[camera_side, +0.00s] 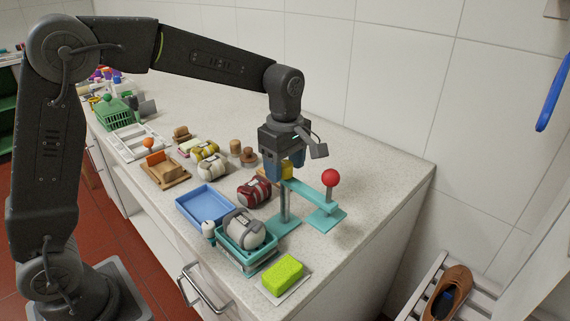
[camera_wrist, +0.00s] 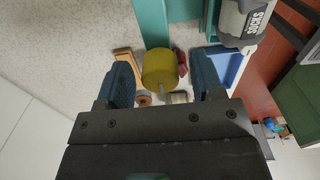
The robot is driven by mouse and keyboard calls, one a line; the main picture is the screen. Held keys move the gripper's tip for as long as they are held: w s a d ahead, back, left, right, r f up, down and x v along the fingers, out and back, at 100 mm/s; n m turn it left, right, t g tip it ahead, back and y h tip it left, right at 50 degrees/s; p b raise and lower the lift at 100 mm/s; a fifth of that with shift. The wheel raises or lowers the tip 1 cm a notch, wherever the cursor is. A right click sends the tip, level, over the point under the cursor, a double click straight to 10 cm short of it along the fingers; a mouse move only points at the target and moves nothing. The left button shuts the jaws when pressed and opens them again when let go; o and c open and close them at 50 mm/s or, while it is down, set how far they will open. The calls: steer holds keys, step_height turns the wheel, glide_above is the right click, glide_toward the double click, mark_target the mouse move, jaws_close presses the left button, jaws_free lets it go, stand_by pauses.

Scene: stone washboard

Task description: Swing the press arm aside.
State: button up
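The press arm (camera_side: 308,194) is a flat teal bar on a teal stand with a post. A red ball (camera_side: 330,178) on a grey stem stands at its right end, and a yellow cylindrical knob (camera_side: 287,172) is at its left end. In the wrist view the yellow knob (camera_wrist: 159,68) lies between my fingers, with the teal bar (camera_wrist: 154,22) beyond it. My gripper (camera_side: 284,174) points down over that end. It is open (camera_wrist: 164,60), with a finger on each side of the knob and visible gaps. The knob is partly hidden by a finger in the side view.
A teal basket (camera_side: 246,257) with a grey-and-white bundle and a blue tray (camera_side: 204,210) stand left of the press. A red bundle (camera_side: 254,190) lies close by. A green sponge (camera_side: 283,274) lies in front. The counter (camera_side: 385,185) right of the press is clear.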

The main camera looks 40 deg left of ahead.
step_height(320, 180, up, 14)
stand_by(0.6)
steer(key=shift+f, duration=0.1)
steer(key=s+a+f+m+t, duration=0.1)
steer(key=s+f+m, duration=0.3)
steer(key=s+m, duration=0.5)
steer(key=s+a+f+m+t, duration=0.2)
steer(key=s+f+m+t, duration=0.2)
steer(key=s+m, duration=0.5)
steer(key=s, duration=0.4)
steer(key=shift+s+a+f+t, duration=0.2)
steer(key=shift+s+a+t, duration=0.1)
steer(key=shift+s, duration=0.05)
